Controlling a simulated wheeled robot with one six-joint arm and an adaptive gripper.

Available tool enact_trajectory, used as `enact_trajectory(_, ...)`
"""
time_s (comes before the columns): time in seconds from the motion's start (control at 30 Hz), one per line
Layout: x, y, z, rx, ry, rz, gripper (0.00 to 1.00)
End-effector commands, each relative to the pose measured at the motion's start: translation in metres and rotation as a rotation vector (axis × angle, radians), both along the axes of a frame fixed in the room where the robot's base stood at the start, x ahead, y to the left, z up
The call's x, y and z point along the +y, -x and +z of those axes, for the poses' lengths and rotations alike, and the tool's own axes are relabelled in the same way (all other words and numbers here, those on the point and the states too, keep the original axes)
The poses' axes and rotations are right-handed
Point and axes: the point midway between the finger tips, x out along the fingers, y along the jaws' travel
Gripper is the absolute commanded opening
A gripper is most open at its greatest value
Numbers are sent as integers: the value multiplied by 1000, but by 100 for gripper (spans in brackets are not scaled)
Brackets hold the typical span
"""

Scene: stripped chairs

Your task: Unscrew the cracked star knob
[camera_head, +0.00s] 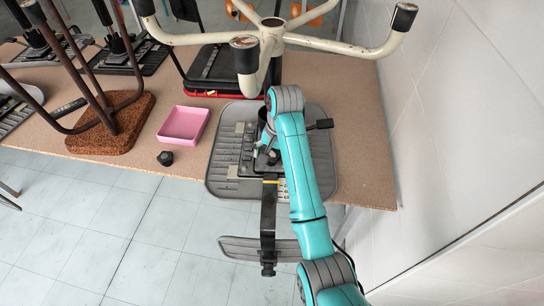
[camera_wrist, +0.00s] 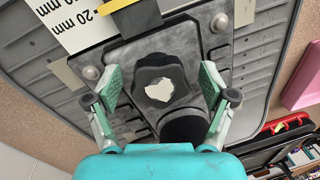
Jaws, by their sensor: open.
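The cracked star knob (camera_wrist: 150,72) is dark and lobed, with a jagged pale patch on its top. It sits on the dark metal mechanism plate under an upturned grey chair seat (camera_head: 222,178). My gripper (camera_wrist: 160,86) is open, with one green-padded finger on each side of the knob and visible gaps between. In the head view my gripper (camera_head: 266,146) is over the seat's mechanism, and my arm hides much of that area; I cannot make out the cracked knob there. A separate black knob (camera_head: 165,158) lies on the table left of the seat.
A black cylinder (camera_wrist: 185,130) stands close beside the knob. A pink tray (camera_head: 184,124) is left of the seat on the brown table (camera_head: 360,150). A cream star base (camera_head: 320,43) stands behind my gripper. A tiled wall (camera_head: 470,120) is at right.

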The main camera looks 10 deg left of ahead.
Motion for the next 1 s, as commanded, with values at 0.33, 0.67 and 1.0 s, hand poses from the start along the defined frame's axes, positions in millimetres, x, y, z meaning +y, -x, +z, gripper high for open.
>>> enact_trajectory(0.33,1,1,1,-2,-1,-226,83)
enact_trajectory(0.67,1,1,1,-3,0,-603,83)
enact_trajectory(1.0,1,1,1,-3,1,-974,83)
